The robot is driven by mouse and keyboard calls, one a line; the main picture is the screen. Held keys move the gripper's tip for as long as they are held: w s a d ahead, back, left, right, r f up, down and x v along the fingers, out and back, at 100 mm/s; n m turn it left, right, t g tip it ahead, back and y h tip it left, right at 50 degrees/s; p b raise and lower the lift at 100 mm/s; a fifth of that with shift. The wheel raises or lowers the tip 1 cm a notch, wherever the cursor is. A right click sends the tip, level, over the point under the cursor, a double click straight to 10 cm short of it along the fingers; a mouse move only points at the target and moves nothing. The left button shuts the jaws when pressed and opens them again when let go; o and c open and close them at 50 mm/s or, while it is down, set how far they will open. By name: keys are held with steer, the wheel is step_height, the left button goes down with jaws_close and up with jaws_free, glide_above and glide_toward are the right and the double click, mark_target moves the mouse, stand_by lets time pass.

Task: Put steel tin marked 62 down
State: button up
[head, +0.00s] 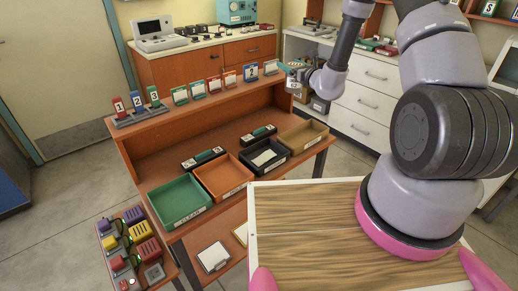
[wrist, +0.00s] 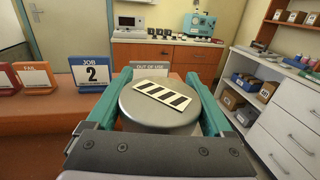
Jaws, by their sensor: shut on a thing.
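A round grey steel tin (wrist: 150,115) with a black-and-white striped label on its lid sits between the teal fingers of my gripper (wrist: 158,78) in the wrist view. The fingers are shut on its sides and the lid faces up. In the head view my gripper (head: 293,72) is at the right end of the orange bench's raised back shelf (head: 215,92). Whether the tin touches the shelf cannot be told.
Green (head: 178,222), orange (head: 243,198), black (head: 288,166) and tan (head: 322,141) trays lie on the lower bench top.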

steer(key=f, duration=1.7)
steer(key=shift+a+f, duration=0.2)
steer(key=shift+f, duration=0.2)
steer(key=o, duration=1.4)
steer(key=shift+f, duration=0.1)
